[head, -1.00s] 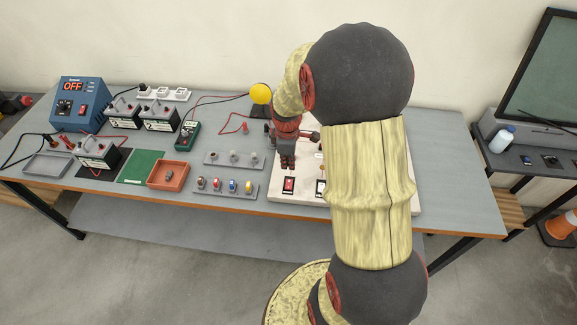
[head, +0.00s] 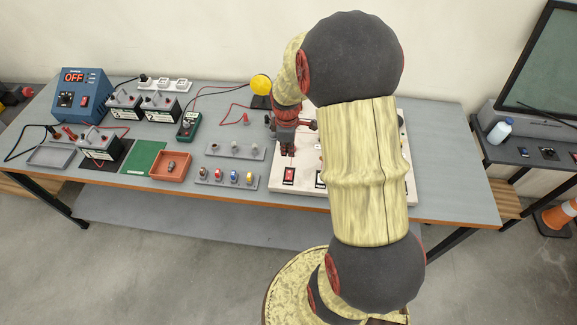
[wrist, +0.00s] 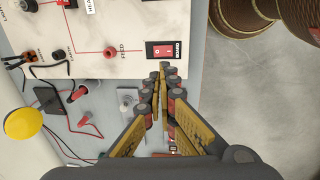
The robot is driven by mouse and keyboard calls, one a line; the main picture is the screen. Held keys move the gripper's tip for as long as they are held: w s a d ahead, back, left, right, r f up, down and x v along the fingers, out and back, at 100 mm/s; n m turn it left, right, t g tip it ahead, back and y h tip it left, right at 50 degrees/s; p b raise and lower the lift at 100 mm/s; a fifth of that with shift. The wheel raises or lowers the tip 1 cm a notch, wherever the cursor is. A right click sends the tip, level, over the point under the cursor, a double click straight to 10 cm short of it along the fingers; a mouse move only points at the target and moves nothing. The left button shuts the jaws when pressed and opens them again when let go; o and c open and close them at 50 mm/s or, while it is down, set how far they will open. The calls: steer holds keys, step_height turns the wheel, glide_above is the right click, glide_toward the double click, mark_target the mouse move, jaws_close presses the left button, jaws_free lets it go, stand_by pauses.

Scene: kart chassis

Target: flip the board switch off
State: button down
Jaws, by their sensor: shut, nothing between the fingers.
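The white board (head: 275,189) lies on the bench, partly hidden behind my arm in the head view. A red rocker switch (head: 290,176) in a black frame sits near its front edge. I cannot tell which way the rocker is tipped. My gripper (head: 288,152) is shut and empty, pointing down just behind the switch in the head view. In the wrist view, my fingertips (wrist: 162,68) appear just below the switch; contact cannot be told.
A second switch (head: 321,179) on the board is partly hidden by my arm. Left of the board are a grey strip of coloured parts (head: 227,178), an orange tray (head: 156,172), batteries and a blue power supply (head: 82,94) reading OFF. A yellow round object (head: 261,84) stands behind.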

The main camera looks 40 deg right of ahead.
mark_target(288, 177)
steer(key=f, duration=0.4)
steer(key=d+f, duration=0.1)
steer(key=f, duration=0.4)
steer(key=w+f+b, duration=0.1)
steer(key=f, duration=0.4)
steer(key=shift+d, duration=0.15)
steer(key=shift+r+p, duration=0.1)
steer(key=shift+p, duration=0.25)
steer(key=shift+w+d+f+g+y+p, duration=0.1)
steer(key=shift+d+f+g+y+p, duration=0.15)
steer(key=shift+g+y+p, duration=0.45)
steer(key=shift+f, duration=0.1)
steer(key=shift+a, duration=0.2)
steer(key=shift+s+a, duration=0.5)
steer(key=shift+s, duration=0.1)
steer(key=shift+w, duration=0.1)
